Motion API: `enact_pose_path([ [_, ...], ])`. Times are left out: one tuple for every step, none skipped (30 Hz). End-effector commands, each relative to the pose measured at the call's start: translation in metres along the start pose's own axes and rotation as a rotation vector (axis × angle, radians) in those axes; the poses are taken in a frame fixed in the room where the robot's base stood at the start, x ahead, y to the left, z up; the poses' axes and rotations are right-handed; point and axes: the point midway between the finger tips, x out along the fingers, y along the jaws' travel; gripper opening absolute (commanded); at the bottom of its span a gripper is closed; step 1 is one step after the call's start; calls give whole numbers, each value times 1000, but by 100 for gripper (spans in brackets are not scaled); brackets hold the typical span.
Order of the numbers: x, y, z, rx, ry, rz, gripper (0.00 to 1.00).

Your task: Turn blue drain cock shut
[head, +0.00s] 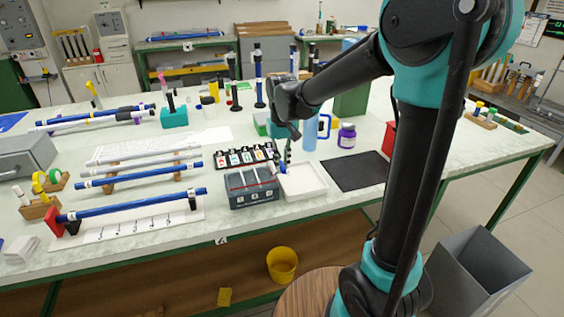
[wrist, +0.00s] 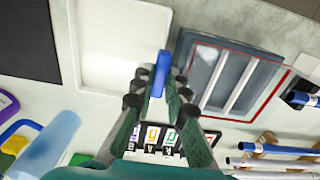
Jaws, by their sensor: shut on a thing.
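The blue drain cock (wrist: 161,72) is a small blue lever between my fingertips in the wrist view. In the head view it shows as a small blue spot (head: 283,168) between the grey box (head: 238,199) and the white tray (head: 318,193). My gripper (wrist: 158,88) is shut on the cock, its dark fingertips on both sides of it. In the head view my gripper (head: 285,160) points down beside the box's right end. The stem of the cock and its joint to the box are hidden, so I cannot tell its turn exactly.
A rack of labelled pieces (head: 238,156) stands behind the box. A blue bottle (head: 309,135), a purple-labelled jar (head: 347,136) and a black mat (head: 357,171) lie to the right. Blue rods (head: 140,203) on supports lie to the left.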

Motion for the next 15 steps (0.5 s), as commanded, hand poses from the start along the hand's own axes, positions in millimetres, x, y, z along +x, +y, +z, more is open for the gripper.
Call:
enact_pose_path([
  [0,0,0,2,-1,0,0],
  [0,0,0,3,-1,0,0],
  [0,0,0,3,-1,0,0],
  [0,0,0,3,-1,0,0],
  [0,0,0,3,-1,0,0],
  [0,0,0,3,-1,0,0],
  [0,0,0,3,-1,0,0],
  [0,0,0,3,-1,0,0],
  [0,0,0,3,-1,0,0],
  [0,0,0,3,-1,0,0],
  [0,0,0,3,-1,0,16],
  [0,0,0,2,-1,0,21],
  [0,0,0,2,-1,0,25],
  [0,0,0,2,-1,0,28],
  [0,0,0,2,-1,0,33],
])
